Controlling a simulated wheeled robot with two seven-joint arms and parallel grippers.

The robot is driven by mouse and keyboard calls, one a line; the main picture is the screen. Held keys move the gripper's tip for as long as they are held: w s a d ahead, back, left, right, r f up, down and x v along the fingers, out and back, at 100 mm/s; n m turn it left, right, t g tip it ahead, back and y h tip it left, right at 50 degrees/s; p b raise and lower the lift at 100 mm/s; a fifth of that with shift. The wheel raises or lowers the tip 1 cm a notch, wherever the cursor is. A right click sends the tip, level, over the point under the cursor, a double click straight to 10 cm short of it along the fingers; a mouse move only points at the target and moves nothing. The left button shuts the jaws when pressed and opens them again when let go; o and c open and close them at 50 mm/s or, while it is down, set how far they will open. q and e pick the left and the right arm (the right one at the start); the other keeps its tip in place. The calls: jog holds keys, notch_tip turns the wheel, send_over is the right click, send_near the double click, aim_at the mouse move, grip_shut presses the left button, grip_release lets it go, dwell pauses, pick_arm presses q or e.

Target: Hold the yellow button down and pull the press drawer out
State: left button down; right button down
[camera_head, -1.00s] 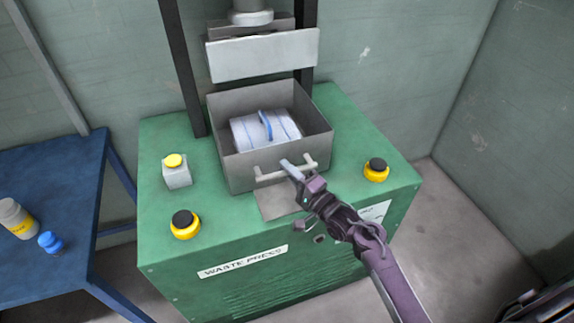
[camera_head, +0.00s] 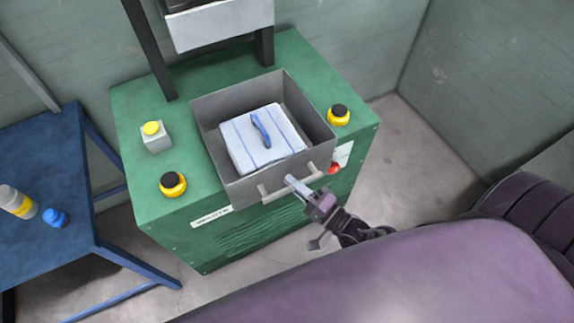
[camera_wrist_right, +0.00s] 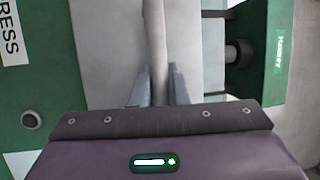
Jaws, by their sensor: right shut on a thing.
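The grey metal press drawer (camera_head: 210,128) is pulled out past the front of the green press, with a white blue-striped bundle (camera_head: 240,140) lying in it. My right gripper (camera_head: 292,184) is shut on the drawer's pale bar handle (camera_head: 268,194). In the right wrist view the handle (camera_wrist_right: 156,50) runs between the two fingers. The yellow button (camera_head: 151,128) sits on a grey box on the left of the press top, and nothing touches it. My left gripper does not show in any view.
Two black knobs on yellow bases stand on the press top, one front left (camera_head: 173,183), one right (camera_head: 339,114). A red knob (camera_head: 333,168) shows on the front. A blue table (camera_head: 60,160) with bottles stands at left.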

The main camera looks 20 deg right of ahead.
jog(key=shift+s, duration=0.5)
jog(key=c, duration=1.4)
grip_release()
jog(key=b+v, duration=0.2)
jog(key=v, duration=0.5)
jog(key=shift+s+d, duration=0.15)
jog(key=shift+s, duration=0.15)
jog(key=shift+f, duration=0.1)
